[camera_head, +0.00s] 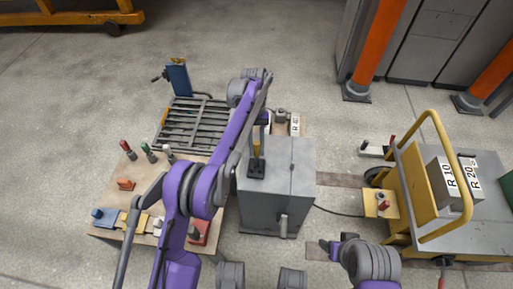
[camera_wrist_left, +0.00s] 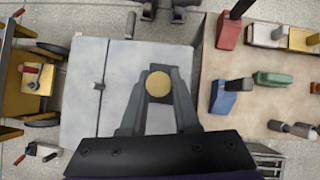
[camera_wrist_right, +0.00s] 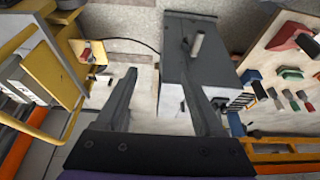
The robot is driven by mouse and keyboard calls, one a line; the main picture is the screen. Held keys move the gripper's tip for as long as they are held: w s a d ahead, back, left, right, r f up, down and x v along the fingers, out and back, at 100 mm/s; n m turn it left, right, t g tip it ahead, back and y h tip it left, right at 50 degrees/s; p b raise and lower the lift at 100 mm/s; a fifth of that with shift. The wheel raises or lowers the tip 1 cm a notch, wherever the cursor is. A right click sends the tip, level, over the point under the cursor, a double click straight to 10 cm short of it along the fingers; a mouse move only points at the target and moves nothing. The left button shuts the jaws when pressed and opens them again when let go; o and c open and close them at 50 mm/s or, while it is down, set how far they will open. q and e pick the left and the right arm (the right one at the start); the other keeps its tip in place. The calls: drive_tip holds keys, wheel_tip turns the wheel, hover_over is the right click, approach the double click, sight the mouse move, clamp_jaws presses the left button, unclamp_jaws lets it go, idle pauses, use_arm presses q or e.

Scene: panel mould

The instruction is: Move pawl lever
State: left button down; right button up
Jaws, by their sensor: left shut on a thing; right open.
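The pawl lever (camera_head: 257,148) is a yellow upright lever on a dark base on top of the grey cabinet (camera_head: 299,165). Its round yellow end (camera_wrist_left: 159,84) shows in the left wrist view between the two fingers. My left gripper (camera_head: 262,122) is shut on the lever from above, and partly hides its top. My right gripper (camera_wrist_right: 160,58) is open and empty. In the head view the right arm shows low at the right, apart from the cabinet.
A wooden table (camera_head: 112,198) with coloured blocks and knobs stands left of the cabinet. A slatted grey rack (camera_head: 188,122) lies behind it. A yellow-framed trolley (camera_head: 413,190) stands at the right, with a cable running to the cabinet. Orange posts (camera_head: 379,40) stand at the back.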

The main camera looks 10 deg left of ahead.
drive_tip(key=shift+c, duration=1.2)
drive_tip(key=w+a+r+n, duration=0.1)
drive_tip(key=w+a+n, duration=0.1)
drive_tip(key=w+a+r+n, duration=0.1)
drive_tip(key=w+a+n, duration=0.1)
drive_tip(key=w, duration=0.1)
drive_tip(key=w+a+r+n+y, duration=0.1)
drive_tip(key=w+a+n, duration=0.1)
drive_tip(key=w+a, duration=0.1)
drive_tip(key=shift+r+t, duration=0.35)
drive_tip(key=shift+t, duration=0.05)
clamp_jaws()
drive_tip(key=w+a+r+n+t+y, duration=0.1)
drive_tip(key=w+a+r+n, duration=0.1)
drive_tip(key=w+a+n, duration=0.35)
drive_tip(key=w+a+r+n+y, duration=0.1)
drive_tip(key=w+a+n, duration=0.2)
drive_tip(key=a, duration=0.6)
approach(257, 154)
drive_tip(key=s+a+f, duration=0.1)
drive_tip(key=a+f, duration=0.2)
drive_tip(key=f, duration=0.1)
drive_tip(key=shift+w+d+f, duration=0.1)
drive_tip(key=shift+w, duration=0.8)
drive_tip(key=shift+w+d+f, duration=0.1)
drive_tip(key=shift+w, duration=0.85)
